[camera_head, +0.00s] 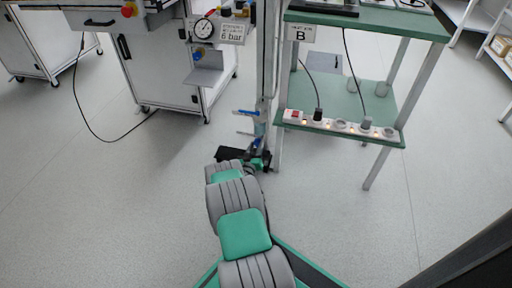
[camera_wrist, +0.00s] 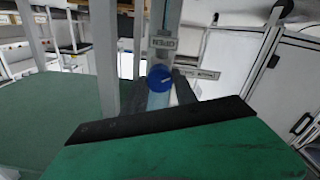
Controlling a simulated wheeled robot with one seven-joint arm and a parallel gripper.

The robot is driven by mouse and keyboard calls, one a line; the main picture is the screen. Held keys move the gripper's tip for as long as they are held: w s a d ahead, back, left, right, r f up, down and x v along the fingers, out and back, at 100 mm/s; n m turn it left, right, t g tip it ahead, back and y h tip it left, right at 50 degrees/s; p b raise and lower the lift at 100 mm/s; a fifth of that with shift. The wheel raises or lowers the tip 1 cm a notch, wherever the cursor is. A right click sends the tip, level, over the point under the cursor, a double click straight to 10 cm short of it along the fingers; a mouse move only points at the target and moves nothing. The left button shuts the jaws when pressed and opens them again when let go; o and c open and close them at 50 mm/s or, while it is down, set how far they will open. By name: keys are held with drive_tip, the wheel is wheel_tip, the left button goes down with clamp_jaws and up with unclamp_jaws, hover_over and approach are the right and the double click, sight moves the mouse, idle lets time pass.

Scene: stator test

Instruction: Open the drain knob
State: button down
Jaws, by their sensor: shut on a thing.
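In the wrist view the drain knob (camera_wrist: 160,78) is a round blue knob with a pale line across its face. In the head view my gripper (camera_head: 258,152) is at the lower part of the post, and my wrist and arm hide much of the knob there.
A green-topped table (camera_head: 370,22) marked B stands right of the post, with a power strip (camera_head: 340,125) on its lower shelf. A white cabinet (camera_head: 160,75) with a pressure gauge (camera_head: 203,29) stands left. A black cable (camera_head: 85,115) lies on the floor. The floor in front is clear.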

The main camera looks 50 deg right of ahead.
drive_tip(key=n, duration=0.6)
drive_tip(key=shift+n, duration=0.3)
drive_tip(key=n, duration=0.5)
drive_tip(key=shift+f, duration=0.1)
idle(0.3)
drive_tip(key=c, duration=1)
unclamp_jaws()
drive_tip(key=shift+o, duration=0.2)
drive_tip(key=p+v, duration=0.3)
drive_tip(key=v, duration=0.4)
drive_tip(key=shift+s+a, duration=0.2)
drive_tip(key=shift+a, duration=0.2)
